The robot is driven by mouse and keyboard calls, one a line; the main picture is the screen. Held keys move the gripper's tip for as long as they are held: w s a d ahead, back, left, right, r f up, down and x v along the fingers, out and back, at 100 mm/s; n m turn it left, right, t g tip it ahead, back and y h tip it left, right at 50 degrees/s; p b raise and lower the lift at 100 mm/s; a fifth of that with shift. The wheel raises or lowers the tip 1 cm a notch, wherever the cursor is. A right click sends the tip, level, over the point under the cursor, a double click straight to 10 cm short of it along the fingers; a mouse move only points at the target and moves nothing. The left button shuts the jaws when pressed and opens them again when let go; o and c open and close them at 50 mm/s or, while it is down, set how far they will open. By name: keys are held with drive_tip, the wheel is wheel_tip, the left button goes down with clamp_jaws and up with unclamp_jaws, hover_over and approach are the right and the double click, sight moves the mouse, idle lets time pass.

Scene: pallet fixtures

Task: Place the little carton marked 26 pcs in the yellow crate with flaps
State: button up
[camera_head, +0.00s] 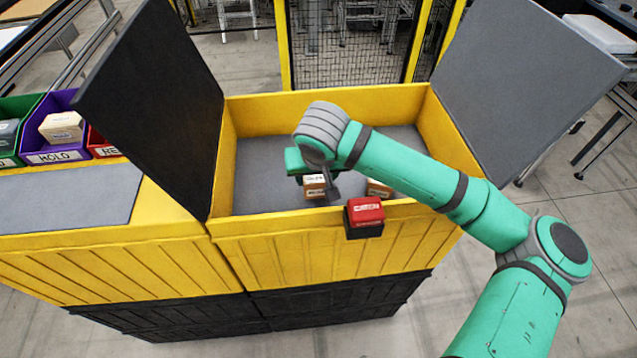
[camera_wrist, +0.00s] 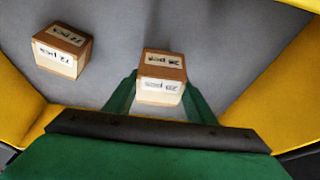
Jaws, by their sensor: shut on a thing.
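The little carton (camera_wrist: 161,78) is a brown and cream box with white labels, seen upside down in the wrist view, that appear to read 26 pcs. My gripper (camera_wrist: 158,98) is shut on it, with a green finger on each side. In the head view the carton (camera_head: 316,187) shows under my gripper (camera_head: 318,180), inside the walls of the yellow crate with flaps (camera_head: 290,244). The crate's flaps stand open. I cannot tell whether the carton touches the grey crate floor (camera_head: 262,165).
A similar carton marked 72 pcs (camera_wrist: 62,50) sits in the crate, partly behind my arm in the head view (camera_head: 378,188). A red and black block (camera_head: 365,216) is at the crate's front rim. Purple (camera_head: 58,155) and green bins stand at far left.

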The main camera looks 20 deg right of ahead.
sight(316, 186)
drive_tip(key=shift+f, duration=1.55)
drive_tip(key=shift+f, duration=0.1)
drive_tip(key=o, duration=1.1)
drive_tip(key=v, duration=1.2)
drive_tip(key=shift+w, duration=0.15)
